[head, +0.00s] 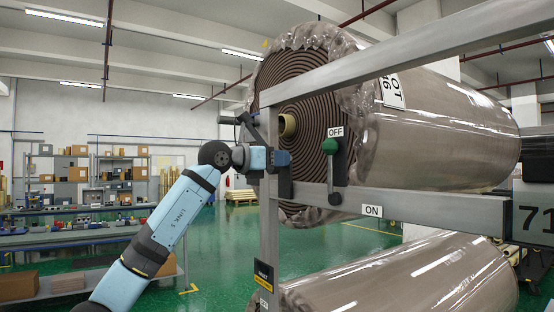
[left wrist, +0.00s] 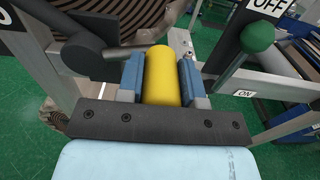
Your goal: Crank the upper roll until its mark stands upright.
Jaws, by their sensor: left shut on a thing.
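The upper roll (head: 440,130) is a large brown spiral wrapped in clear plastic, held in a grey metal frame. A small yellow spot shows at the upper left edge of its end face; I cannot tell if it is the mark. My left gripper (head: 283,158) is at the frame's left post, in front of the roll's end. In the left wrist view its blue fingers (left wrist: 161,80) are shut on a yellow crank handle (left wrist: 163,72), one on each side. The dark crank arm (left wrist: 85,50) runs left from there. My right gripper is not in view.
A green-knobbed lever (head: 330,146) stands upright close right of my left gripper, its knob by the OFF sign (head: 335,132). The ON sign (head: 372,210) is lower right. A lower roll (head: 400,280) lies below. Shelves with boxes (head: 70,175) stand far left.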

